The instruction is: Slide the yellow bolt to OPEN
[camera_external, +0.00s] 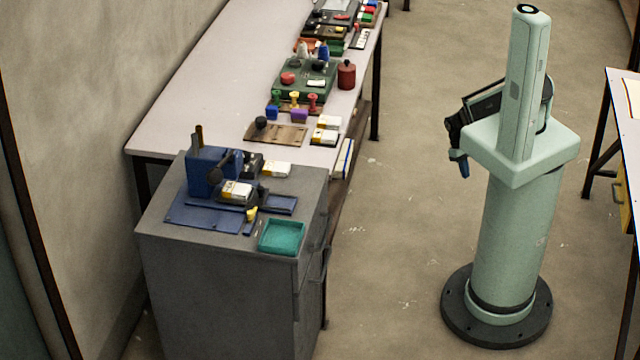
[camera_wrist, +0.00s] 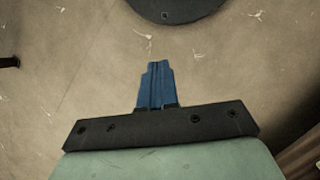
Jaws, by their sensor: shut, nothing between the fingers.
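A small yellow piece (camera_external: 251,214) shows on top of the grey cabinet, at the front of a blue machine (camera_external: 205,170). It is too small to tell whether it is the bolt, and no OPEN mark can be read. My gripper (camera_external: 463,170) hangs beside my column, far to the right of the cabinet and touching nothing. In the wrist view its blue fingers (camera_wrist: 157,66) are together and empty, over bare floor.
A teal tray (camera_external: 282,237) sits at the cabinet's front right corner. A long white bench (camera_external: 215,75) with several coloured items stands behind it. Another table (camera_external: 630,95) with a yellow box (camera_external: 622,205) below it is at the right edge. Open floor (camera_external: 385,240) lies between me and the cabinet.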

